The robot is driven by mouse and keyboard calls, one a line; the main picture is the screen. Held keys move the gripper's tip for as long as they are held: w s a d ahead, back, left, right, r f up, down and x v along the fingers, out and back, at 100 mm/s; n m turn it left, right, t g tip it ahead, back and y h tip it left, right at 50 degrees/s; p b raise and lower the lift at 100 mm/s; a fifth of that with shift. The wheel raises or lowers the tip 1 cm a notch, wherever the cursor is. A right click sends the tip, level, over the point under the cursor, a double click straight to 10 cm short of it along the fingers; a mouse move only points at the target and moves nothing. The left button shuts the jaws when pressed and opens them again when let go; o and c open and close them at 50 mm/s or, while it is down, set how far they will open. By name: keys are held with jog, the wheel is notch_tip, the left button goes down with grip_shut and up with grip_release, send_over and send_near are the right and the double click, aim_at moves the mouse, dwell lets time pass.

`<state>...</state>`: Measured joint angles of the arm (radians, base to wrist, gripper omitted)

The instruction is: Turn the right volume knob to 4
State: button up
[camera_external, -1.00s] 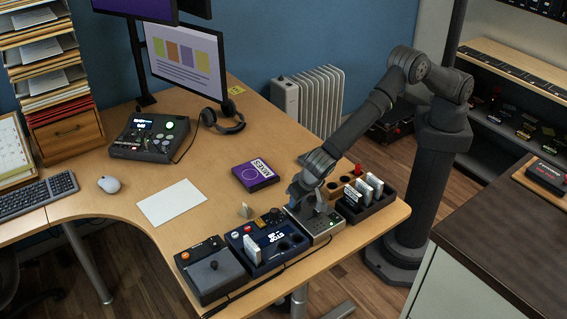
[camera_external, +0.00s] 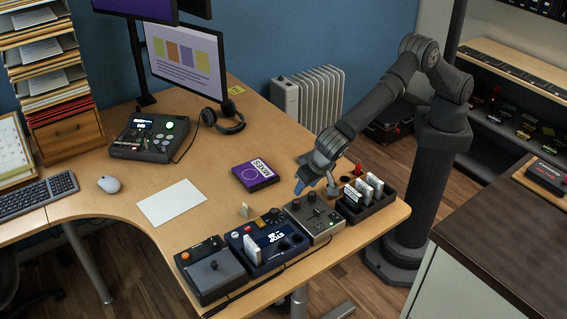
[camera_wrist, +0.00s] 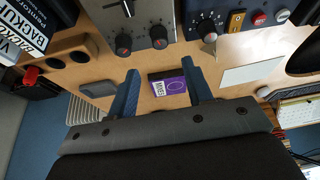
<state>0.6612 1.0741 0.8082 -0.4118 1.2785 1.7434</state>
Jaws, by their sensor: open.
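The grey mixer box (camera_external: 322,231) stands near the front edge of the desk, and its panel is at the top of the wrist view (camera_wrist: 140,18). One knob (camera_wrist: 123,43) is on the left in the wrist view and the other knob (camera_wrist: 158,38) is on the right. A lever or slider (camera_wrist: 127,8) is partly cut off at the top. The scale numbers are too small to read. My gripper (camera_external: 316,189) is open and empty behind the box, apart from both knobs; its blue fingers (camera_wrist: 159,68) are spread.
A dark blue box (camera_external: 262,250) and a dark joystick box (camera_external: 213,275) stand left of the mixer; a cartridge tray (camera_external: 385,203) stands close on its right. A purple case (camera_external: 255,174) lies behind.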

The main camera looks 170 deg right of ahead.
aim_at(297, 201)
jog(key=v, duration=0.8)
jog(key=shift+r, duration=0.15)
jog(key=shift+a, duration=0.1)
jog(key=x, duration=1.7)
jog(key=shift+f, duration=0.2)
jog(key=shift+f, duration=0.15)
jog(key=shift+s+n+t+h, duration=0.1)
jog(key=shift+n+t+h, duration=0.25)
jog(key=shift+n, duration=0.75)
jog(key=n+t, duration=0.2)
jog(key=n, duration=0.3)
jog(key=shift+s, duration=0.15)
jog(key=n+t, duration=0.1)
jog(key=n, duration=0.2)
jog(key=shift+s+n+t, duration=0.1)
jog(key=shift+n+t, duration=0.15)
jog(key=shift+n, duration=0.15)
jog(key=shift+n+t, duration=0.7)
jog(key=shift+n, duration=1.1)
